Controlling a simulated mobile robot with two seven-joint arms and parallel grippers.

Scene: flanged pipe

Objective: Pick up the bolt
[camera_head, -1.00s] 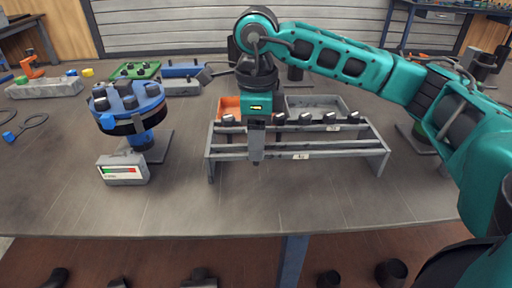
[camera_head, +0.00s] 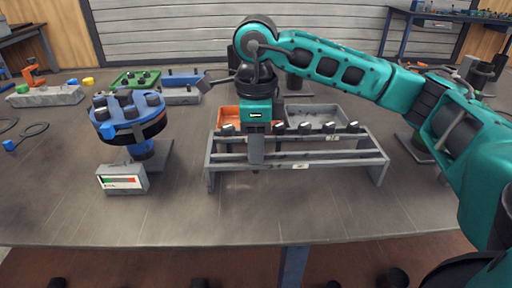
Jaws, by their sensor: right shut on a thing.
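My right gripper (camera_head: 256,158) points straight down over the grey bolt rack (camera_head: 345,155), at the left part of its rails. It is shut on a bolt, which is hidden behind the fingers. Several other dark bolts with light heads stand in the back rail, one left of the gripper (camera_head: 228,130) and the others to its right, such as this bolt (camera_head: 304,128). The blue flanged pipe (camera_head: 128,112) stands to the left, with several dark bolts on its flange. My left gripper is out of view.
An orange bin (camera_head: 229,115) and a grey bin (camera_head: 318,112) sit behind the rack. A small gauge box (camera_head: 122,180) stands before the pipe. A green tray (camera_head: 135,80) lies farther back. The table front is clear.

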